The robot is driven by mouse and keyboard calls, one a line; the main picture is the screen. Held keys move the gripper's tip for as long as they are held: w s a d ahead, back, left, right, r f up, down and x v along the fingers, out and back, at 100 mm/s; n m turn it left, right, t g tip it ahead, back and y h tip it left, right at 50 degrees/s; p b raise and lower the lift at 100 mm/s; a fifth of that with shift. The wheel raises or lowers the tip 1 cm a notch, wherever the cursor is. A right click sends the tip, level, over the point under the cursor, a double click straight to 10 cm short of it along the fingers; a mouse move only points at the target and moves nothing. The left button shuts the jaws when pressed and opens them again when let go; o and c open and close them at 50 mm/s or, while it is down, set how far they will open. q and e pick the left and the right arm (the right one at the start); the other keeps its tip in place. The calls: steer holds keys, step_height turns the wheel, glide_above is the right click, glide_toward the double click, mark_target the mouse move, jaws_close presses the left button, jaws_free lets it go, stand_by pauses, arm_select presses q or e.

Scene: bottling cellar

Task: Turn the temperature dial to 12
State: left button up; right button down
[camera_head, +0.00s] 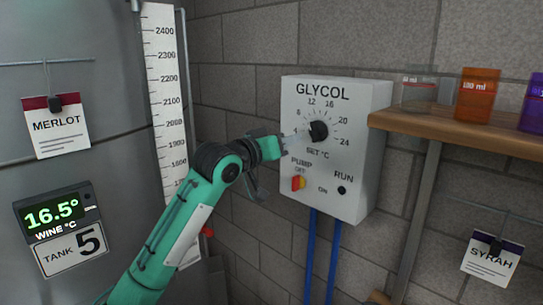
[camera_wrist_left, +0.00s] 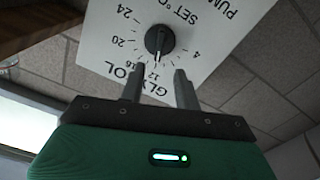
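The temperature dial (camera_head: 318,131) is a black knob on the white GLYCOL control box (camera_head: 361,160), with a scale from 4 to 24 around it. In the left wrist view the dial (camera_wrist_left: 158,40) sits just ahead of the fingertips. A pale line on the knob runs roughly toward the 12 side, but the exact reading is hard to tell. My left gripper (camera_head: 288,142) is in front of the box, left of the dial. In the left wrist view its two fingers (camera_wrist_left: 158,73) stand apart with nothing between them. My right gripper is not in view.
A wooden shelf (camera_head: 460,130) with an orange beaker (camera_head: 476,95) and other vessels is close on the right. A tank with a level scale (camera_head: 166,100) stands left.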

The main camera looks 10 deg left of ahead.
arm_select(q)
steer(key=b+v, duration=0.1)
steer(key=v, duration=0.3)
steer(key=shift+s+a, duration=0.2)
steer(key=shift+s, duration=0.15)
